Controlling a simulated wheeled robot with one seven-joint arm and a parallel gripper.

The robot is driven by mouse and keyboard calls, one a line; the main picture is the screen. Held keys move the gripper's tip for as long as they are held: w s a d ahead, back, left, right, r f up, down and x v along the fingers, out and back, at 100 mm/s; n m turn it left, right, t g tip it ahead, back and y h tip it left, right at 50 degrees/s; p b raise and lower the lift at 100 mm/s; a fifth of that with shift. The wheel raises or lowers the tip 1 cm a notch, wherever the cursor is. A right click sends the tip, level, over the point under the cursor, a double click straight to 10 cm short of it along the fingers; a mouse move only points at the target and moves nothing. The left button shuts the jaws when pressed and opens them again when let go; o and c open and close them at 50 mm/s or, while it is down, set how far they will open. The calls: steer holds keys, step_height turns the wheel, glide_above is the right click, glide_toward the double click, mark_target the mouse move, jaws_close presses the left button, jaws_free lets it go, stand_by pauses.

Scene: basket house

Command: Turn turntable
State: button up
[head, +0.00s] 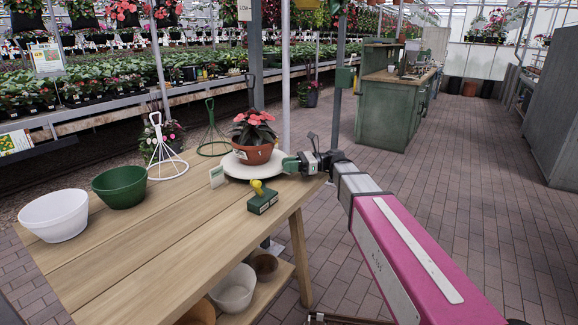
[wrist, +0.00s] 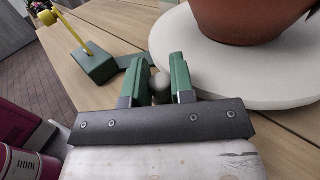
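The turntable is a round white disc (head: 235,168) at the far right end of the wooden table. A terracotta pot (head: 252,154) with a pink-flowered plant stands on it. In the wrist view the disc (wrist: 215,85) and pot (wrist: 238,20) fill the upper right. A small grey knob (wrist: 158,80) shows at the disc's left side, between the green fingers of my gripper (wrist: 161,75). The fingers stand apart, one on each side of the knob. I cannot tell whether they touch it. In the head view my gripper (head: 291,163) is at the disc's right edge.
A green block with a yellow-knobbed handle (head: 262,201) stands just in front of the disc, close to my gripper. Green (head: 119,187) and white (head: 54,215) bowls and wire stands (head: 163,150) are further left. The table's front middle is clear.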

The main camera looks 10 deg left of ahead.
jaws_close()
steer(key=shift+s, duration=0.1)
